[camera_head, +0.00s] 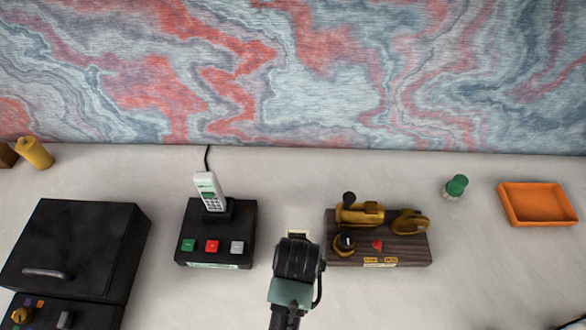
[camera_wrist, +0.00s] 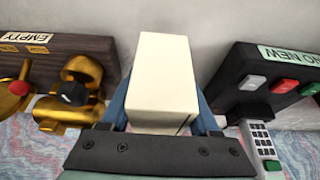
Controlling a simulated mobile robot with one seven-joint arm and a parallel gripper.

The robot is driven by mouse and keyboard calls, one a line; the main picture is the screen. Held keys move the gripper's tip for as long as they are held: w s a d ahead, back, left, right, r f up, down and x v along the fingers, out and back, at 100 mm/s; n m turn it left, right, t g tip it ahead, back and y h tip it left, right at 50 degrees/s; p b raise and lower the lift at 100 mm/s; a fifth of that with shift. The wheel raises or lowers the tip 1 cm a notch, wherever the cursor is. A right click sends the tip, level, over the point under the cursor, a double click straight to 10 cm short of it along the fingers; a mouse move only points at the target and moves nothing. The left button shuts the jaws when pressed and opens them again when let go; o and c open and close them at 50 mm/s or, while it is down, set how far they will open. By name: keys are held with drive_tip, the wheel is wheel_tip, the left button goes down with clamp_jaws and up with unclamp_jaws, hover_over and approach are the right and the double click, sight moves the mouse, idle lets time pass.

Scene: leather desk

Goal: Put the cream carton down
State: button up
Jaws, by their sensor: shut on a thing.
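The cream carton (camera_wrist: 165,80) is a pale rectangular box held between the blue fingers of my gripper (camera_wrist: 163,115) in the wrist view. My gripper (camera_head: 297,238) is shut on it. In the head view only a small part of the carton (camera_head: 298,234) shows beyond the dark wrist, above the desk between the black phone base and the wooden board. Its underside is hidden, so I cannot tell whether it touches the desk.
A black base (camera_head: 215,250) with a white phone (camera_head: 210,190) and coloured buttons stands left. A wooden board (camera_head: 400,252) with brass parts stands right. Further right are a green-capped bottle (camera_head: 455,187) and an orange tray (camera_head: 538,220). A black box (camera_head: 75,240) is far left. Pale desk between them is bare.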

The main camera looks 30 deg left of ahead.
drive_tip(key=shift+f, duration=1.9)
drive_tip(key=shift+f, duration=0.15)
drive_tip(key=o, duration=1.4)
drive_tip(key=shift+o, duration=0.3)
